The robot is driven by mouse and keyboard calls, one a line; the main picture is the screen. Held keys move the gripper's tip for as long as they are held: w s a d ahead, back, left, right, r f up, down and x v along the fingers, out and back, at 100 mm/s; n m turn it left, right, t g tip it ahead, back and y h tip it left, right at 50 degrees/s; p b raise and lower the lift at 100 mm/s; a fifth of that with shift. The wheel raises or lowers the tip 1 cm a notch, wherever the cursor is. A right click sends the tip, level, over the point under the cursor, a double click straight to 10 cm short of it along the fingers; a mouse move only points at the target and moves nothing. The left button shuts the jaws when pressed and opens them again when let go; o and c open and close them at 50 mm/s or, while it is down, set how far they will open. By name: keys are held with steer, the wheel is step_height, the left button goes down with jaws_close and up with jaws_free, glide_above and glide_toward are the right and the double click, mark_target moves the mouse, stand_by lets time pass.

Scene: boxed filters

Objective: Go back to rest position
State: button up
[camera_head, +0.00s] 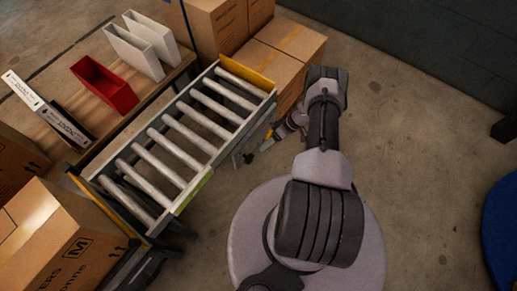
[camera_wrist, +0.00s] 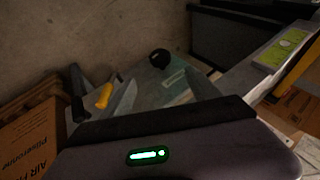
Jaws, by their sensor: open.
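My gripper (camera_head: 264,140) hangs low beside the right side of the roller conveyor (camera_head: 186,137), with my arm bent above it. In the wrist view my gripper (camera_wrist: 160,82) shows its two grey fingers spread apart, with nothing held between them. A grey plate with a black knob (camera_wrist: 160,57) lies beyond the fingers. A yellow handle-like part (camera_wrist: 105,95) shows by the left finger.
A shelf left of the conveyor holds a red open box (camera_head: 104,84), white holders (camera_head: 141,44) and a binder (camera_head: 42,108). Cardboard boxes (camera_head: 282,48) stand behind; another (camera_head: 62,232) is front left. Floor at right is clear, with a blue round object (camera_head: 502,235) at the edge.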

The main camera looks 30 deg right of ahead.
steer(key=shift+v, duration=1.6)
